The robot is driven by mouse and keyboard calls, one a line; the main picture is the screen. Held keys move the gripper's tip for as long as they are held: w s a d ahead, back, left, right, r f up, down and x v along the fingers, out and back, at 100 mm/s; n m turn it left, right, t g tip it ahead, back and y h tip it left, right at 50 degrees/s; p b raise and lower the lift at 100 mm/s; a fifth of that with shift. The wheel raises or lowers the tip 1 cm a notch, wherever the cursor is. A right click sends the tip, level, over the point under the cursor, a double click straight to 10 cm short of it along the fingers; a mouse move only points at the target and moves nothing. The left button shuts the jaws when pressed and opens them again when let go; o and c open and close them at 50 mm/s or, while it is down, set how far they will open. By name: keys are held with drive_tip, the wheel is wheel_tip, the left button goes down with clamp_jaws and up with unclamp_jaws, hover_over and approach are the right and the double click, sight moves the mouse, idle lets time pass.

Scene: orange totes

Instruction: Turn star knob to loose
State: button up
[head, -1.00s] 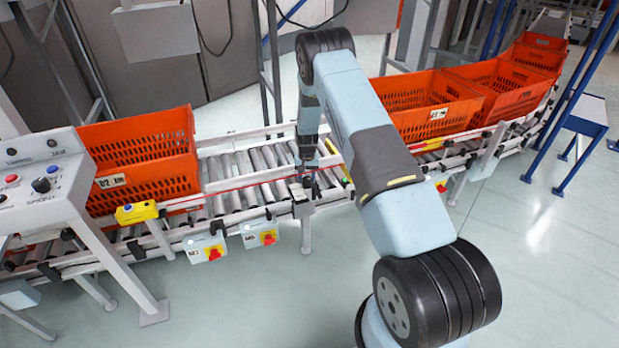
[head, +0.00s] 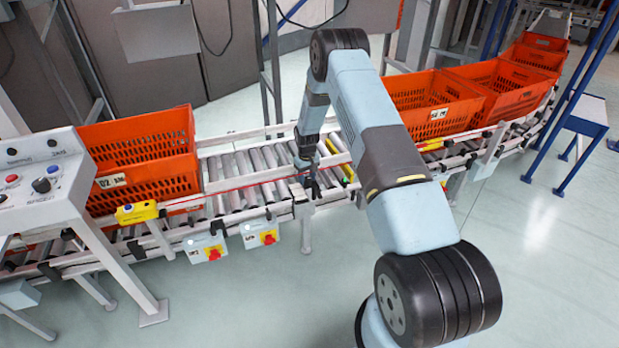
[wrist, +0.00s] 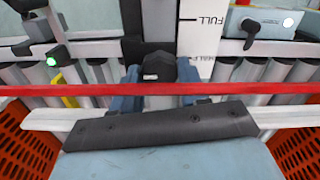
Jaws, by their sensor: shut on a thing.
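The black star knob (wrist: 159,68) shows in the middle of the wrist view, in front of a dark vertical post. My gripper (wrist: 159,88) has its blue-grey fingers on both sides of the knob and is shut on it. A red strip and my own dark gripper bar hide the lower part of the fingers. In the head view my gripper (head: 311,188) is at the conveyor's near rail; the knob is too small to make out there. The pointing of the knob's lobes cannot be told.
A white plate marked FULL and HALF (wrist: 205,35) stands beside the post. A red line (wrist: 60,90) runs along the roller conveyor (head: 245,165). Orange totes stand left (head: 140,150) and right (head: 430,100). Two boxes with red knobs (head: 262,236) hang below the rail.

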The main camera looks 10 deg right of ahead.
sight(307, 178)
drive_tip(key=shift+w, duration=0.1)
drive_tip(key=o, duration=1.1)
drive_tip(key=shift+c, duration=0.2)
drive_tip(key=shift+r, duration=0.1)
wheel_tip(307, 178, up, 13)
drive_tip(key=shift+r, duration=0.2)
